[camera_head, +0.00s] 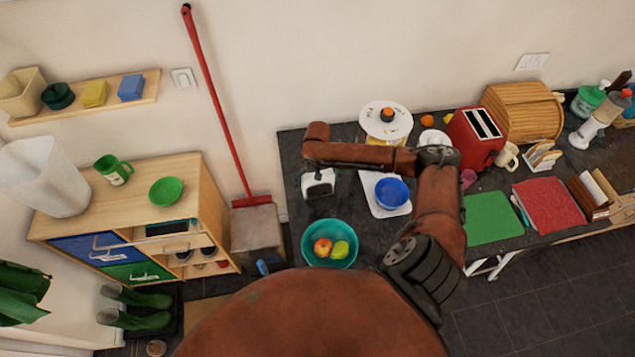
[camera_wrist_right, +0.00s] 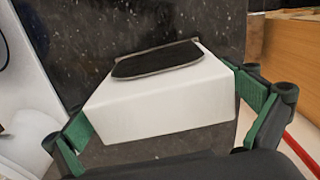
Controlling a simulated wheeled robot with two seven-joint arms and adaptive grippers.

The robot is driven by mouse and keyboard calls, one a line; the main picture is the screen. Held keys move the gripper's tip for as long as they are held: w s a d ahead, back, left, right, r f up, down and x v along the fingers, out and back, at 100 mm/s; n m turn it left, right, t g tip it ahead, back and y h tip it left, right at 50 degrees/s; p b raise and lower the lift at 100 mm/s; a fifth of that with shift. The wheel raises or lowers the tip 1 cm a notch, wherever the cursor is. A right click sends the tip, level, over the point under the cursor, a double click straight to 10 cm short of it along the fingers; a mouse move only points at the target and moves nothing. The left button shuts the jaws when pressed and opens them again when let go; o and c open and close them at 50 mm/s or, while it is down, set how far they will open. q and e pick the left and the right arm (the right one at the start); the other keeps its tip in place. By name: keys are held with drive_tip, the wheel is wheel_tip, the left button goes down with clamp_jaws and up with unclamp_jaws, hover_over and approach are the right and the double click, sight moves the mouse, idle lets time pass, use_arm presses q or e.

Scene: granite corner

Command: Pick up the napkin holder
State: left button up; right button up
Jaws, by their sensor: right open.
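The napkin holder appears to be the white block with a dark slab on its top. It fills the middle of the right wrist view (camera_wrist_right: 165,108) and stands on the dark counter at its left end in the head view (camera_head: 318,187). My right gripper (camera_wrist_right: 165,112) is open, with a green-padded finger on either side of the white block. Whether the pads touch it I cannot tell. In the head view my right gripper (camera_head: 319,174) is small and partly hidden by my own arm. My left gripper is not in view.
A blue bowl (camera_head: 392,192) on a white board stands to the right of the holder. A teal bowl (camera_head: 316,255) with fruit stands in front. A cake stand (camera_head: 386,121) and red toaster (camera_head: 478,137) are behind. A broom (camera_head: 222,110) leans left of the counter (camera_head: 291,163).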

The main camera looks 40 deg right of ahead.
drive_tip(key=shift+f, duration=0.45)
drive_tip(key=shift+r, duration=0.1)
drive_tip(key=c, duration=1.4)
